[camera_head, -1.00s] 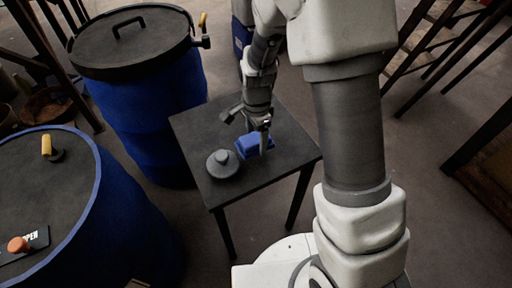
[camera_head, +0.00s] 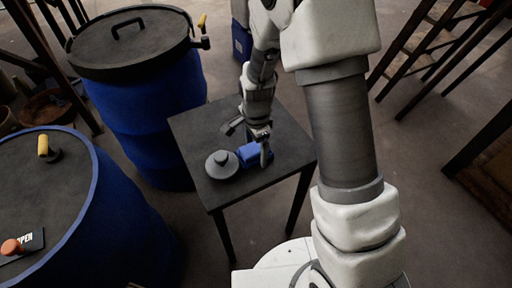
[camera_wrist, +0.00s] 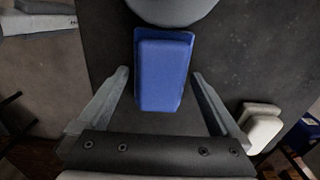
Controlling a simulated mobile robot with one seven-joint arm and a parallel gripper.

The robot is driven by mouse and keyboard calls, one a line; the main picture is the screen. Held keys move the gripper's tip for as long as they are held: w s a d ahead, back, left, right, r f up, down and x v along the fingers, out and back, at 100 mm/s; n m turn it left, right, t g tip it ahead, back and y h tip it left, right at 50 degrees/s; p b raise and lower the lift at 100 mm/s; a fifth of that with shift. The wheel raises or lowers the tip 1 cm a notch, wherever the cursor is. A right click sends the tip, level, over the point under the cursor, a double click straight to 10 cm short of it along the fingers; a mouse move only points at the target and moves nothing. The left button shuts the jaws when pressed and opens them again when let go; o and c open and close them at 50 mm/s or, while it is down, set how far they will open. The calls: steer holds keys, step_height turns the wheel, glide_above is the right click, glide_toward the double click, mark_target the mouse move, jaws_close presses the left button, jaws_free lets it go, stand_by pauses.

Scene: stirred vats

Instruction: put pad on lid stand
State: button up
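The blue pad (camera_head: 250,156) lies on the small dark table, just right of a grey round piece with a raised knob (camera_head: 221,164). That piece may be the lid stand; I cannot tell for sure. In the wrist view the pad (camera_wrist: 163,70) points up the picture, its far end close to the grey round piece (camera_wrist: 172,8). My gripper (camera_head: 258,150) is low over the table at the pad. In the wrist view its two fingers (camera_wrist: 160,74) stand apart on either side of the pad, with narrow gaps. It looks open.
The table (camera_head: 205,125) is bare at its back and right. A blue barrel with a dark handled lid (camera_head: 130,40) stands behind left. Another blue vat (camera_head: 110,225) with a yellow handle and an orange knob stands at front left. Wooden steps (camera_head: 430,50) are at back right.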

step_height(320, 180, up, 11)
steer(key=p, duration=0.3)
step_height(320, 180, up, 10)
steer(key=n+t, duration=0.1)
steer(key=n, duration=0.3)
glide_above(256, 147)
steer(key=s+d, duration=0.3)
steer(key=s+d+r+n+t, duration=0.2)
steer(key=s+d+r+n, duration=0.1)
steer(key=s, duration=0.4)
steer(key=s+d+r+n+t, duration=0.2)
steer(key=s+d+r+n, duration=0.1)
steer(key=s+r+n, duration=0.3)
step_height(256, 147, up, 2)
steer(key=shift+s+t, duration=0.3)
steer(key=shift+s, duration=0.6)
step_height(256, 147, up, 11)
steer(key=p, duration=1.1)
steer(key=shift+r+p, duration=0.2)
steer(key=shift+p, duration=0.15)
